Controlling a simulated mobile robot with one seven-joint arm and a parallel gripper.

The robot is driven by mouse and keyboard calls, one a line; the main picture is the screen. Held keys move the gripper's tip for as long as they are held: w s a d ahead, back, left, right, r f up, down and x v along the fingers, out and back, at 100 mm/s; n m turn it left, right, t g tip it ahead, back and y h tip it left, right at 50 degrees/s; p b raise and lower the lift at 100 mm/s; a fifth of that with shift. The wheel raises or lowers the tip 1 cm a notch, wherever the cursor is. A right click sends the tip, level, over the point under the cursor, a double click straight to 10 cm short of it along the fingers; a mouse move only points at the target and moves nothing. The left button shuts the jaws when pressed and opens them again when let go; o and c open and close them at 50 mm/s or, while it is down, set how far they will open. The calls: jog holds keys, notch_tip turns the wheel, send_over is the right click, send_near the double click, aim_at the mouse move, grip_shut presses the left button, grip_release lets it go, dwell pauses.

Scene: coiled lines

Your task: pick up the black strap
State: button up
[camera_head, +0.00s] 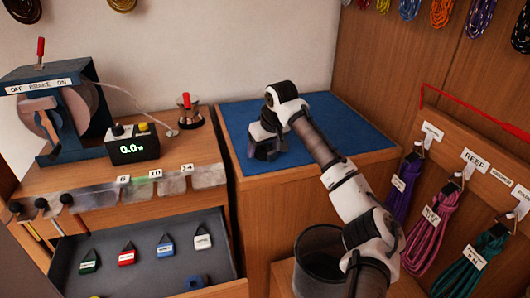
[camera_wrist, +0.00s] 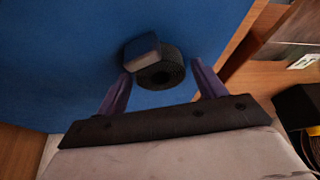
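A black strap (camera_wrist: 163,70), rolled into a thick coil with a lighter grey block-like part at its upper left, lies on the blue mat in the wrist view. My gripper (camera_wrist: 161,82) is open, with its two purple fingers on either side of the coil's near part. The left fingertip is very close to the coil; I cannot tell whether it touches. The right fingertip stands a little apart from it. In the head view my gripper (camera_head: 264,150) points down over the left part of the blue mat (camera_head: 340,125). It hides the strap there.
A wooden bench with a blue brake device (camera_head: 60,105), a digital readout (camera_head: 133,146) and a red-tipped knob (camera_head: 188,112) stands left. An open drawer (camera_head: 140,255) holds several tagged items. A dark bin (camera_head: 318,262) stands below my arm. Coiled ropes (camera_head: 430,228) hang at right.

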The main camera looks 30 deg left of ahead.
jog(key=c, duration=0.8)
jog(key=shift+r, duration=0.1)
